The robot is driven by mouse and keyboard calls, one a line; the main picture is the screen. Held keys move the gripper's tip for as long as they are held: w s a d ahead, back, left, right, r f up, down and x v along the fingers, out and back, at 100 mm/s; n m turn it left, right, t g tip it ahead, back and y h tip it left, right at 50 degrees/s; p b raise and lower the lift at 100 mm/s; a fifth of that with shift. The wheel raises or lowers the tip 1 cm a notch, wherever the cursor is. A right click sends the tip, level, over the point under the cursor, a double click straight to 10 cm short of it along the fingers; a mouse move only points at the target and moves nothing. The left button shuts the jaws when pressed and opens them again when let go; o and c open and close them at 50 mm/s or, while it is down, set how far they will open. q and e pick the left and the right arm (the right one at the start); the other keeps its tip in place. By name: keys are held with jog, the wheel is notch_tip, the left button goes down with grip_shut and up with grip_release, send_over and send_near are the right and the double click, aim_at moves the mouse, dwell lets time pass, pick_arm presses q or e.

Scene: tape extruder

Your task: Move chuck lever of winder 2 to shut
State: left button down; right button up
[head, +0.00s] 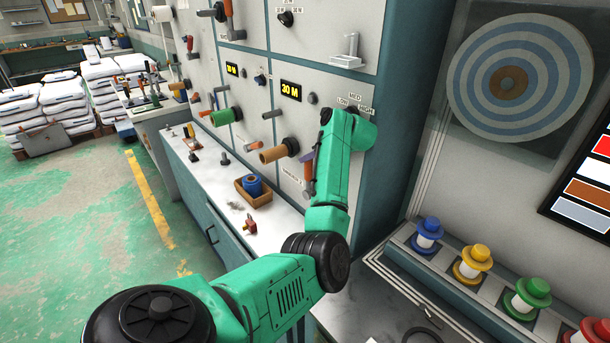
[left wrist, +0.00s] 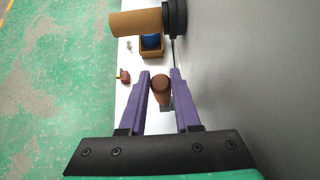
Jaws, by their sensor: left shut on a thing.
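The chuck lever's brown rounded handle (left wrist: 160,86) shows end-on in the left wrist view. My left gripper (left wrist: 161,80) has its purple fingers on both sides of the handle and is shut on it. In the head view my left gripper (head: 308,170) is against the grey machine front, partly hidden by my green arm, so the lever's angle is hard to tell. Winder 2's brown cardboard core (head: 274,155) sits on a black chuck (head: 291,146) just left of the gripper; the core also shows in the left wrist view (left wrist: 135,23). My right gripper is not in view.
A white ledge (head: 225,187) below carries a tray (head: 241,190) with a blue roll and a small red tool (head: 251,226). A green roll (head: 222,117) is on the winder further left. Coloured spools (head: 472,262) stand at right. The green floor is open at left.

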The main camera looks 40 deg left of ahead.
pick_arm(q)
jog(key=shift+d+f, duration=0.1)
jog(key=shift+s+d+f+b, duration=0.15)
jog(key=shift+d+b, duration=0.15)
jog(key=shift+d, duration=0.6)
jog(key=shift+s+d+f+b, duration=0.15)
jog(key=shift+d+b, duration=0.1)
jog(key=shift+d, duration=0.6)
jog(key=shift+w, duration=0.1)
jog(key=shift+d+f, duration=0.1)
